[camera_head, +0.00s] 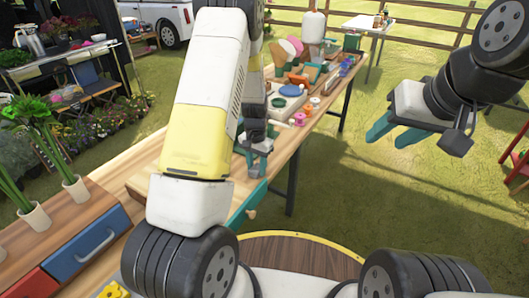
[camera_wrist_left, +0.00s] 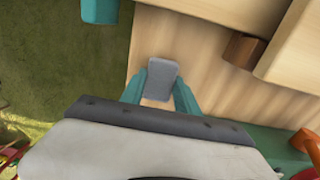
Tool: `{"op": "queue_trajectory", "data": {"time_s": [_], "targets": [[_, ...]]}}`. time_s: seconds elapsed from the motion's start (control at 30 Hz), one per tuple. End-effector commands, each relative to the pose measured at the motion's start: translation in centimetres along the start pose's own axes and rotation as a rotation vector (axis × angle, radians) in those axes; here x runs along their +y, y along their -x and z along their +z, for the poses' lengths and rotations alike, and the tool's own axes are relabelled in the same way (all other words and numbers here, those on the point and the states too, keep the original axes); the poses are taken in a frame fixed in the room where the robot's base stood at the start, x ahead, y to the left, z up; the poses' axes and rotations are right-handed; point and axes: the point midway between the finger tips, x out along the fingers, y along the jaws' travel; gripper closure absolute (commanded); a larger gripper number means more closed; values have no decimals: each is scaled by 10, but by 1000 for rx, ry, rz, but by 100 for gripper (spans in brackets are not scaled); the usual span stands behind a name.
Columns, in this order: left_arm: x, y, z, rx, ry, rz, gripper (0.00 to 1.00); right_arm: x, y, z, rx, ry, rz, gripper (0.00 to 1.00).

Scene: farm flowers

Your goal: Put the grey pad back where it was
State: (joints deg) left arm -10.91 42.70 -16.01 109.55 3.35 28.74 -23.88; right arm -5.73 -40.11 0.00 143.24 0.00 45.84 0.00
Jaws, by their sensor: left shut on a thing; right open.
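The grey pad (camera_wrist_left: 161,79) is a small flat rounded block in the left wrist view. My left gripper (camera_wrist_left: 163,90) is shut on it, with one teal finger on each side. The pad is over the wooden table (camera_wrist_left: 185,60), close to its edge; I cannot tell if it touches the top. In the head view my left gripper (camera_head: 257,160) is beside the table edge, and I cannot make out the pad there. My right gripper (camera_head: 397,127) is open and empty over the grass, right of the table.
A blue drawer (camera_head: 95,246) and plants in white pots (camera_head: 75,188) are at left. In the wrist view a brown block (camera_wrist_left: 243,50) is at right.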

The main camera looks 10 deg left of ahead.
Motion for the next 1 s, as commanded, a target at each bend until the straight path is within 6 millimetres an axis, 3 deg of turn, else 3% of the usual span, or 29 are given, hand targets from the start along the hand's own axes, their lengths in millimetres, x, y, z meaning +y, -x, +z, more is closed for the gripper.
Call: {"op": "queue_trajectory", "data": {"time_s": [0.03, 0.13, 0.57, 1.0], "targets": [[0, -2, 0, -1, 0, 0, 61, 0, 0, 0, 0, 0, 0, 56], [0, -1, 0, 0, 0, 0, 41, 0, 0, 0, 0, 0, 0, 56], [0, 8, 0, 1, 0, 0, 41, 0, 0, 0, 0, 0, 0, 56], [0, 95, -1, 4, 0, -1, 41, 0, 0, 0, 0, 0, 0, 56]]}}
